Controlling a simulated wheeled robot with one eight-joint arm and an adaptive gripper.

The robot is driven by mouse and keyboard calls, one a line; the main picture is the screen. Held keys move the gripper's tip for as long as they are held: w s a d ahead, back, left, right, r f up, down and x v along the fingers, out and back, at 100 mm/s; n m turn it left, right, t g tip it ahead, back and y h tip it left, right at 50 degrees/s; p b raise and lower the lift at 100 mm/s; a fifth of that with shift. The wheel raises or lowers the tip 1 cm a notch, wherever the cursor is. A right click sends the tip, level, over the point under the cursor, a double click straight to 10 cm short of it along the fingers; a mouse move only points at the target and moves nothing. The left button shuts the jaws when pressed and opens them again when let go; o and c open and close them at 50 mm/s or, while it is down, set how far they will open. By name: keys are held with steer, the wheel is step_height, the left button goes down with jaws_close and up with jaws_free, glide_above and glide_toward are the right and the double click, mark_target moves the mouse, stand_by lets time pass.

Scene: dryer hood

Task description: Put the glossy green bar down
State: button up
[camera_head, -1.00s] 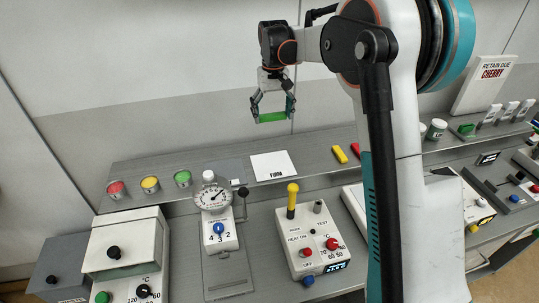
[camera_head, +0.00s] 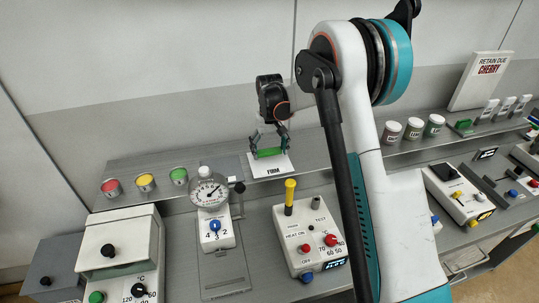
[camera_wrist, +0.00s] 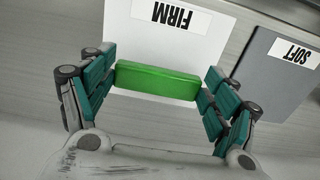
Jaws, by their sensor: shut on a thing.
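The glossy green bar (camera_head: 269,152) is clamped crosswise between the two fingers of my gripper (camera_head: 268,147). In the wrist view the bar (camera_wrist: 157,81) spans the gap between the teal finger pads of my gripper (camera_wrist: 158,88). Below it is the white card marked FIRM (camera_head: 272,168), which also shows in the wrist view (camera_wrist: 150,38) behind the bar. The bar overlaps the card in both views; I cannot tell whether it touches the card.
A grey card marked SOFT (camera_wrist: 285,65) lies beside the white card. In front stand a dial gauge (camera_head: 209,190) and a box with a yellow-topped lever (camera_head: 290,195).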

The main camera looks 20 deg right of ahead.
steer(key=shift+f, duration=1.05)
steer(key=shift+f, duration=0.2)
steer(key=o, duration=1.2)
steer(key=shift+c, duration=0.2)
steer(key=shift+r, duration=0.1)
